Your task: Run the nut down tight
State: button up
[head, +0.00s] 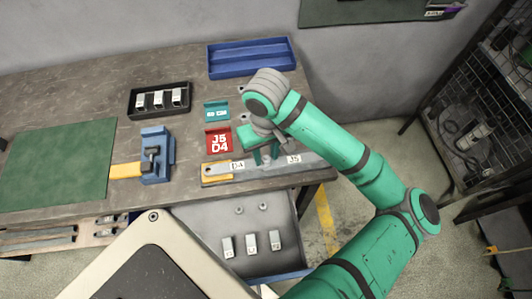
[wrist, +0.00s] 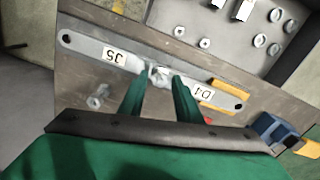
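Two flat grey galvanized bars lie overlapped near the table's front right edge, one labelled D4 (head: 237,165) and one labelled J5 (head: 293,159). They also show in the wrist view, where a pale metal nut or bolt end (wrist: 159,74) sits at the overlap between the labels. My gripper (wrist: 158,80) has its two green fingers apart on either side of that piece, with a gap seeming to show beside it. Whether they touch it is hard to tell. In the head view my gripper (head: 264,155) points down over the joint, hiding it.
An open drawer (head: 190,225) below holds labelled blocks and loose nuts (wrist: 274,15). Loose metal hardware (wrist: 98,97) lies beside the bars.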

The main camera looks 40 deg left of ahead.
jog(key=n, duration=1.6)
jog(key=shift+n, duration=2.6)
grip_shut()
